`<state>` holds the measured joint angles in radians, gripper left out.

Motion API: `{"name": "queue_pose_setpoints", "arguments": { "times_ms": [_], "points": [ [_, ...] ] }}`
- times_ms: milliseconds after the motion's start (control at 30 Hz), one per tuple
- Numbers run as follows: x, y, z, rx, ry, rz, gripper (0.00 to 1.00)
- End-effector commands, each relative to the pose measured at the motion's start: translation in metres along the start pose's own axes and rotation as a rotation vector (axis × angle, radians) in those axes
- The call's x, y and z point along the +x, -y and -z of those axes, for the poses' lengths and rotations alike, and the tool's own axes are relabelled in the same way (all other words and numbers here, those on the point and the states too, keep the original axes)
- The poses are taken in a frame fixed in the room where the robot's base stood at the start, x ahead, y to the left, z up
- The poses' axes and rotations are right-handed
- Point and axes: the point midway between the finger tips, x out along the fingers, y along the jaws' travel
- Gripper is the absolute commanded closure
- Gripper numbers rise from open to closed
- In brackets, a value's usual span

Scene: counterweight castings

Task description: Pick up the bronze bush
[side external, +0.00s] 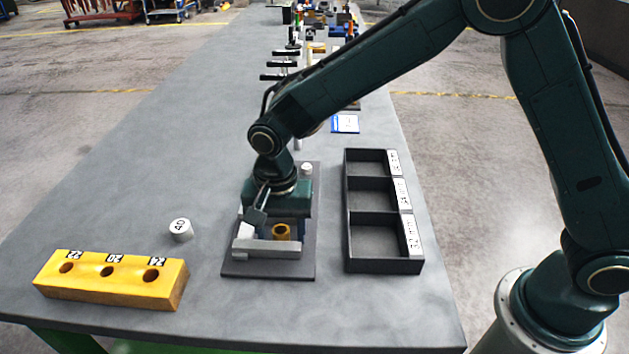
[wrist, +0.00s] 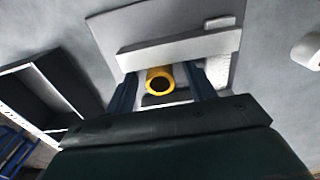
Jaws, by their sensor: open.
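The bronze bush (side external: 281,232) is a short yellow-gold ring with a dark bore. It stands behind a light grey bar (side external: 268,253) on a dark plate (side external: 240,270). In the wrist view the bush (wrist: 151,74) sits between the two blue fingers of my gripper (wrist: 160,76), with a gap on each side. My gripper (side external: 276,226) is over the plate in the side view, pointing down, open and empty. Its body hides part of the plate and the fixture there. Fingertip height against the bush is hard to tell.
A black tray (side external: 375,266) with three empty, labelled compartments lies right of the plate. A yellow block (side external: 110,289) with three numbered holes is at front left. Clamps and other items (side external: 310,45) crowd the bench's far end.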

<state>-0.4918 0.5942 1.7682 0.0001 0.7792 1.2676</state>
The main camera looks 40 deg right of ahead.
Motion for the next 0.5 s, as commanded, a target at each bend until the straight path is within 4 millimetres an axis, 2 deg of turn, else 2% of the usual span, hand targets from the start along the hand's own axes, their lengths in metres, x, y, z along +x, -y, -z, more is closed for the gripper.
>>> {"name": "queue_pose_setpoints", "arguments": {
  "times_ms": [167, 400, 467, 500],
  "points": [
    [-0.0003, 0.0000, 0.0000, 0.000, 0.000, 0.000, 0.45],
    [-0.0004, 0.0000, 0.0000, 0.000, 0.000, 0.000, 0.92],
    [-0.0007, 0.0002, 0.0001, 0.000, 0.000, 0.001, 1.00],
    [-0.0007, 0.0002, 0.0001, 0.000, 0.000, 0.001, 1.00]
  ]
}}
